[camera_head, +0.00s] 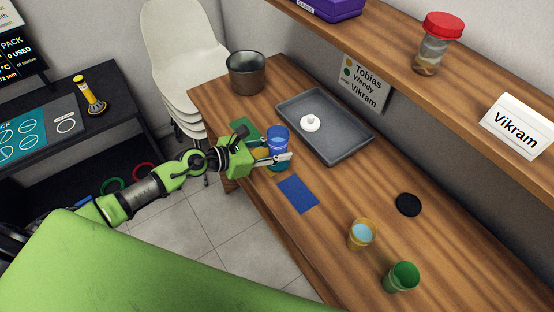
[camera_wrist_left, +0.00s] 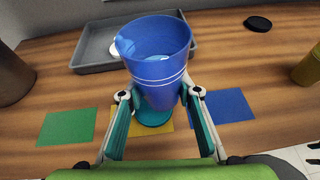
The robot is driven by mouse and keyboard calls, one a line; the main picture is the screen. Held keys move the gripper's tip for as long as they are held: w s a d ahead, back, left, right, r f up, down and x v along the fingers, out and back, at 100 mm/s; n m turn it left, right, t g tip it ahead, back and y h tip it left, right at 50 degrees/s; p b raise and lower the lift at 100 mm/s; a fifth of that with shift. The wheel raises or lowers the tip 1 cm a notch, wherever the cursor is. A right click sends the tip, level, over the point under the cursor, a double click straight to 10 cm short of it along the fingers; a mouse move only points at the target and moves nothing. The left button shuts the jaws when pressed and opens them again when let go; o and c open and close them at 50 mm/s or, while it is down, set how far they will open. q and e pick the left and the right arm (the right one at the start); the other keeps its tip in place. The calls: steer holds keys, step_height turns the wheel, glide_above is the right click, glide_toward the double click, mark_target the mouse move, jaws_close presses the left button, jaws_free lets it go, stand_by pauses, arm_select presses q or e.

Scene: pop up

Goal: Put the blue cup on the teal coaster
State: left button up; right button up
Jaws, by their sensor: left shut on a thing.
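The blue cup (camera_head: 278,140) is upright between the fingers of my left gripper (camera_head: 281,159), which is shut on it. In the left wrist view the cup (camera_wrist_left: 158,65) shows white stripes and something pale blue inside, and the fingers of my left gripper (camera_wrist_left: 160,100) close on its sides. I cannot tell whether the cup's base touches the coaster. My right gripper is not in view.
A green square (camera_head: 243,129) and a blue square (camera_head: 298,194) flank the coaster. A grey tray (camera_head: 345,141) with a white object lies behind. A metal pot (camera_head: 246,72), yellow cup (camera_head: 361,235), green cup (camera_head: 401,277) and black disc (camera_head: 408,204) stand apart on the table.

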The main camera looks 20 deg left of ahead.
arm_select(q)
steer(key=shift+w+a+f, duration=0.25)
steer(key=shift+w+f, duration=0.6)
steer(key=shift+f, duration=0.1)
steer(key=shift+w+a+f+b, duration=0.1)
steer(key=shift+w+f+b, duration=0.25)
steer(key=shift+f+b, duration=0.15)
step_height(320, 180, down, 3)
steer(key=shift+r, duration=0.2)
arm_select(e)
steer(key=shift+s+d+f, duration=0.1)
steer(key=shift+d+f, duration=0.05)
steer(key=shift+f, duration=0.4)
arm_select(q)
steer(key=shift+f, duration=0.15)
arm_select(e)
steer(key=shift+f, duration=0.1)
arm_select(q)
steer(key=o, duration=1.2)
